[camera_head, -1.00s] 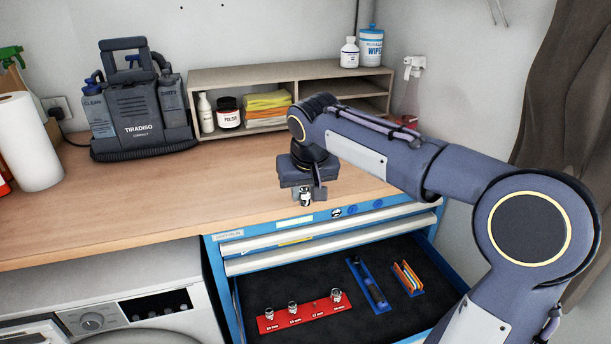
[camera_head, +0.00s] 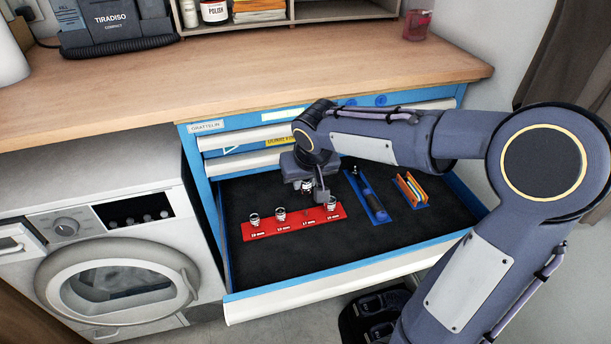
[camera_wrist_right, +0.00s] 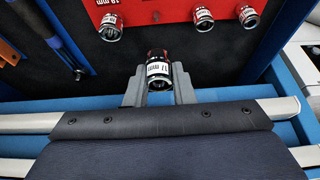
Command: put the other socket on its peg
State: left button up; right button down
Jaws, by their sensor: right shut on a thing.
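The red socket rail (camera_head: 296,224) lies in the open drawer and also shows at the top of the right wrist view (camera_wrist_right: 135,8). Three chrome sockets stand on it, at the left end (camera_head: 254,219), beside that (camera_head: 280,214), and at the right end (camera_head: 331,203). Between the last two, a bare peg (camera_wrist_right: 155,17) shows in the wrist view. My right gripper (camera_head: 312,190) is shut on a chrome socket (camera_wrist_right: 158,72) with a white size label. It holds the socket above and behind the rail, apart from the peg. My left gripper is out of view.
The drawer front (camera_head: 350,285) bounds the near side. The worktop (camera_head: 230,75) edge is behind, the washing machine (camera_head: 115,225) at left.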

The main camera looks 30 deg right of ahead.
jog(key=b, duration=0.5)
send_over(304, 210)
jog(key=s, duration=0.1)
jog(key=shift+s+a+f, duration=0.1)
jog(key=shift+a+f, duration=0.05)
jog(key=shift+f, duration=1.3)
jog(key=shift+s+a+f, duration=0.1)
jog(key=shift+f, duration=1.35)
jog(key=shift+f+b, duration=1.35)
jog(key=shift+b, duration=0.25)
jog(key=c, duration=1.1)
grip_release()
jog(key=shift+c, duration=0.2)
jog(key=p+v, duration=0.2)
jog(key=v, duration=0.5)
jog(key=shift+r, duration=0.4)
jog(key=shift+s, duration=0.2)
